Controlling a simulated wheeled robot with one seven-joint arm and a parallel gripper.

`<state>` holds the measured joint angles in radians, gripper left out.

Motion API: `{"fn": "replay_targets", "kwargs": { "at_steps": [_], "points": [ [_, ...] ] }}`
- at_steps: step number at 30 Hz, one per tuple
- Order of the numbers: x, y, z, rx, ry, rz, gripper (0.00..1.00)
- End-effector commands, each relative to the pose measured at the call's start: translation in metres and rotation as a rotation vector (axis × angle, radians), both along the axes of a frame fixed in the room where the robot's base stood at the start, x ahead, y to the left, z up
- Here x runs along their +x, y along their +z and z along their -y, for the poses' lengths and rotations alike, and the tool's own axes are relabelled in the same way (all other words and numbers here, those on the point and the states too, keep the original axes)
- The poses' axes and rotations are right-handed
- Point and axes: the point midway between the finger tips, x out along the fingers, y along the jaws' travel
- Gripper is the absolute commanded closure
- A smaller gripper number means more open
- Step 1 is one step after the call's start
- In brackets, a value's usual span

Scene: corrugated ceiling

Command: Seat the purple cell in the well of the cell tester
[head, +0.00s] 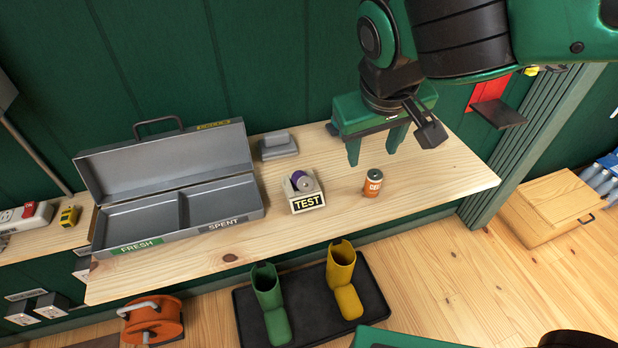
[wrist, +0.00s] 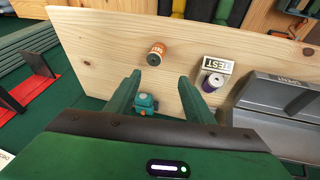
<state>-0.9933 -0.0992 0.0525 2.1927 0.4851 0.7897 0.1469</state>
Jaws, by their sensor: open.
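The purple cell (head: 298,178) is at the cell tester (head: 307,203), a small box labelled TEST, on the wooden bench. The cell looks tilted, with its pale round end showing; I cannot tell how deep it sits in the well. In the wrist view the purple cell (wrist: 212,84) shows beside the TEST label of the tester (wrist: 218,65), right of my fingers. My gripper (head: 375,150) is open and empty above the bench, to the right of the tester. Its fingers also show in the wrist view (wrist: 160,82), with nothing between them.
An orange cell (head: 373,183) stands upright right of the tester. An open grey case (head: 258,189) with FRESH and SPENT compartments is at left. A grey block (head: 278,146) lies behind the tester. A teal object (wrist: 146,103) shows between my fingers, farther off. The bench's right end is clear.

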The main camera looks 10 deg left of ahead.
Motion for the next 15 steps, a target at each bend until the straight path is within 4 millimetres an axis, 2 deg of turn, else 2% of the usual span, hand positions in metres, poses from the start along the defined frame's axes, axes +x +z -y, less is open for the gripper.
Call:
{"fn": "replay_targets", "kwargs": {
  "at_steps": [1,3,6,11,15],
  "points": [
    [-0.012,0.0,-0.025,0.002,0.053,0.012,0.52],
    [-0.025,0.002,-0.051,0.009,0.103,0.026,0.52],
    [-0.04,0.003,-0.079,0.018,0.157,0.042,0.52],
    [-0.054,0.003,-0.099,0.024,0.199,0.054,0.52],
    [-0.049,-0.011,-0.103,0.022,0.204,0.055,0.52]
  ]
}}
